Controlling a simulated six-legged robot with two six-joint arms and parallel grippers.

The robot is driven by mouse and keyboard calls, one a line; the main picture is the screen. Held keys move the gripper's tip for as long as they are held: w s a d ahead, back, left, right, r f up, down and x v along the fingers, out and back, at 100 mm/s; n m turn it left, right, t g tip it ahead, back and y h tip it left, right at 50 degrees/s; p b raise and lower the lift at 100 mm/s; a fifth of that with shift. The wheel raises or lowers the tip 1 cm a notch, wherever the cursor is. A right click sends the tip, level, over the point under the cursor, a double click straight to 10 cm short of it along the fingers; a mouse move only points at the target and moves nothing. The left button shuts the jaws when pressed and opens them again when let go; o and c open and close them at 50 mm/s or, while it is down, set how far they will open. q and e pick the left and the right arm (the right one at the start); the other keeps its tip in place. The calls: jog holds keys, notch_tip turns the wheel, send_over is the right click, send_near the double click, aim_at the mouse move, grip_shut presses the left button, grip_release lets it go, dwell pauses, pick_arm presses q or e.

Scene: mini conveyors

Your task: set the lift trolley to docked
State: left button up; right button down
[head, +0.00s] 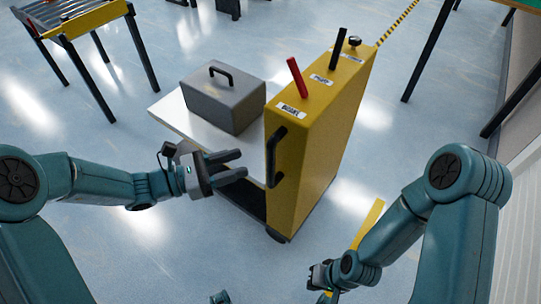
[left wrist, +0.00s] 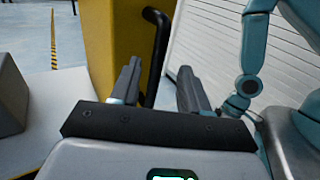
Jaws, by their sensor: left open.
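The lift trolley is a tall yellow body (head: 318,150) with a white platform (head: 172,112) on its left side.
A grey case (head: 222,100) with a black handle sits on the platform. A roller conveyor (head: 75,20) stands at top left, a green-topped table at top right. A pale ribbed wall (head: 520,190) runs along the right. Open floor lies left of the trolley.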

aim_at(271, 154)
pick_arm(q)
jog(key=b+x, duration=0.1)
jog(key=x, duration=0.8)
jog(key=shift+d+f, duration=0.1)
jog(key=shift+d, duration=0.05)
jog(key=shift+c, duration=0.3)
grip_shut()
